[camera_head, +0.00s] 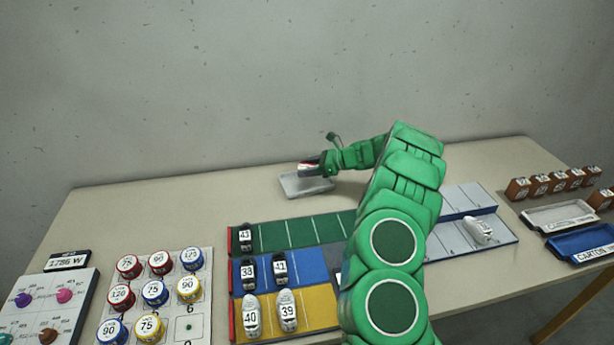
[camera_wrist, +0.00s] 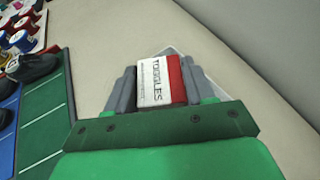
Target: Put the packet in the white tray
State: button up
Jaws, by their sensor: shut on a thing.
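My gripper (camera_head: 309,168) is at the back of the table, shut on a small white and red packet. In the wrist view the packet (camera_wrist: 160,82), marked "TOGGLES", sits between the two grey fingers of my gripper (camera_wrist: 160,88). The white tray (camera_head: 304,186) lies on the table below and around the gripper in the head view. In the wrist view a pale corner of the tray (camera_wrist: 205,80) shows beyond the packet. I cannot tell whether the packet touches the tray.
A coloured shoe rack (camera_head: 300,232) with several shoes stands in front of the tray. Several numbered round tins (camera_head: 155,292) are on a board at left. Carton trays (camera_head: 558,216) and brown blocks (camera_head: 540,184) are at right. The table left of the tray is clear.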

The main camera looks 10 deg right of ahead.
jog(key=shift+w+f, duration=0.3)
jog(key=shift+f, duration=0.05)
jog(key=shift+w+f, duration=0.1)
jog(key=shift+w+f, duration=0.15)
jog(key=shift+f, duration=1.45)
jog(key=shift+f, duration=0.15)
jog(key=o, duration=1.1)
